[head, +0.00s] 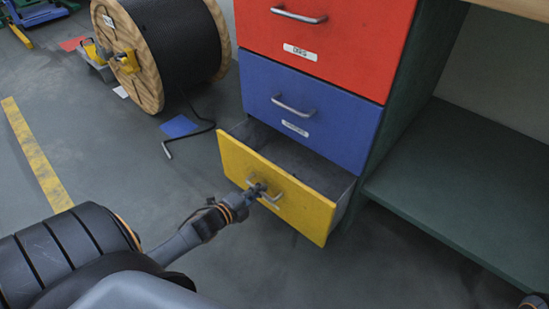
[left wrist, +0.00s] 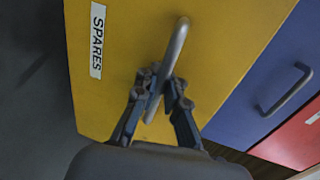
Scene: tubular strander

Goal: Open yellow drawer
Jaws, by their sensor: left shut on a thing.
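The yellow drawer (head: 290,193) is the lowest of the stack and stands part way out, its inside partly visible and looking empty. Its metal handle (head: 277,203) is on the middle of the front. My left gripper (head: 257,190) is shut on this handle. In the left wrist view the two fingers (left wrist: 157,95) close around the handle bar (left wrist: 171,62), and the yellow front (left wrist: 130,40) carries a label reading SPARES (left wrist: 97,40).
A blue drawer (head: 330,135) and a red drawer (head: 350,45) above are shut. A green shelf (head: 460,170) stands to the right. A wooden cable reel (head: 140,75) and a blue sheet (head: 179,125) are on the floor at left. Floor before the drawer is clear.

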